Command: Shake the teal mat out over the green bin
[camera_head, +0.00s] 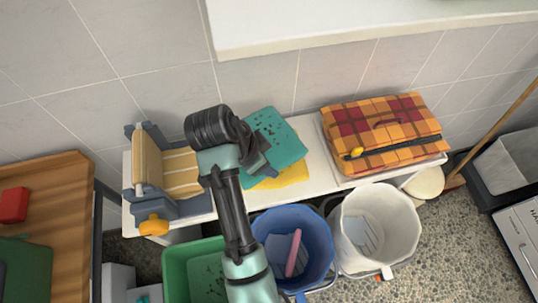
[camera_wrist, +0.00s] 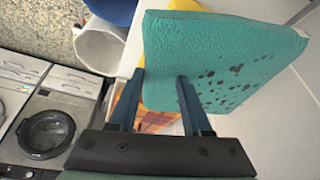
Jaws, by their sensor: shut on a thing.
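The teal mat (camera_head: 277,137) is a flat square pad above the white bench. It also shows large in the wrist view (camera_wrist: 220,45), with dark specks scattered on its face. My gripper (camera_head: 266,166) is shut on the mat's near edge, and its two fingers show in the wrist view (camera_wrist: 160,78). The green bin (camera_head: 172,262) stands on the floor at the lower left of the head view, in front of the bench. My arm hides part of it. The mat is behind and to the right of the bin, not over it.
A yellow cloth (camera_head: 288,177) lies below the mat on the bench. A blue bucket (camera_head: 275,219) and a white bucket (camera_head: 398,205) stand right of the bin. A plaid case (camera_head: 390,112) and a beige-and-grey device (camera_head: 180,172) flank the mat.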

